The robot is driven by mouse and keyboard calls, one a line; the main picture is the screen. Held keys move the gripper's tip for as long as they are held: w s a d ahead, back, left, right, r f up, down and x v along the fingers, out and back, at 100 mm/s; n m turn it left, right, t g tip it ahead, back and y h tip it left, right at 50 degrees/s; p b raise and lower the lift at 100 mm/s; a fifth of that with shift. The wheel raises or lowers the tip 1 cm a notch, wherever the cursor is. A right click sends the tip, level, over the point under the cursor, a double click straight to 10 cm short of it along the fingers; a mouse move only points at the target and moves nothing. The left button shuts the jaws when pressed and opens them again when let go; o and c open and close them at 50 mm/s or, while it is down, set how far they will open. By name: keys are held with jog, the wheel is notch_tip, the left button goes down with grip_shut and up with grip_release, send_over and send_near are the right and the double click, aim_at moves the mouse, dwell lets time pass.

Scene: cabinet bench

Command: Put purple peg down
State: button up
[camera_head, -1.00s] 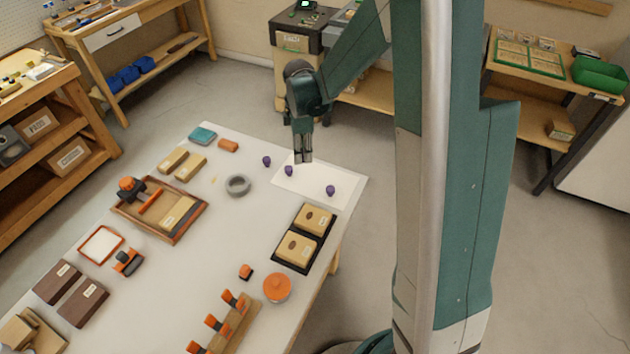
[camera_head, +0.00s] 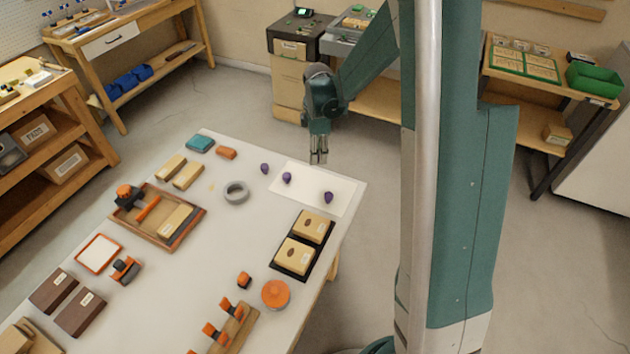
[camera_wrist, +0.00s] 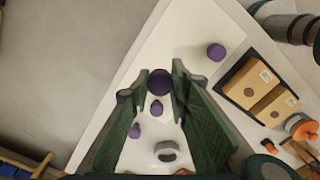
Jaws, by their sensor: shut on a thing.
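My gripper (camera_head: 318,162) hangs above the far part of the white sheet (camera_head: 308,195) on the table. In the wrist view, my gripper (camera_wrist: 160,84) is shut on a dark purple peg (camera_wrist: 160,78), whose rounded top shows between the fingertips. In the head view the held peg cannot be made out. Three other purple pegs stand on the table: one (camera_head: 328,197) on the sheet's right part, one (camera_head: 287,178) on its left part, and one (camera_head: 264,168) just left of the sheet. They also show in the wrist view (camera_wrist: 215,52), (camera_wrist: 157,108), (camera_wrist: 135,131).
A grey ring (camera_head: 236,192) lies left of the sheet. A black tray (camera_head: 284,266) with two tan boxes is in front of it. A wooden tray (camera_head: 160,232) and tan blocks (camera_head: 187,175) lie farther left. The sheet between its two pegs is clear.

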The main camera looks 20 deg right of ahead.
jog(key=shift+f+b, duration=0.35)
jog(key=shift+f, duration=2.45)
jog(key=shift+f+b, duration=0.3)
jog(key=shift+f, duration=1.55)
jog(key=shift+f, duration=0.2)
jog(key=o, duration=0.7)
jog(key=shift+r, duration=0.2)
jog(key=shift+r+p, duration=0.8)
jog(key=shift+r, duration=5.2)
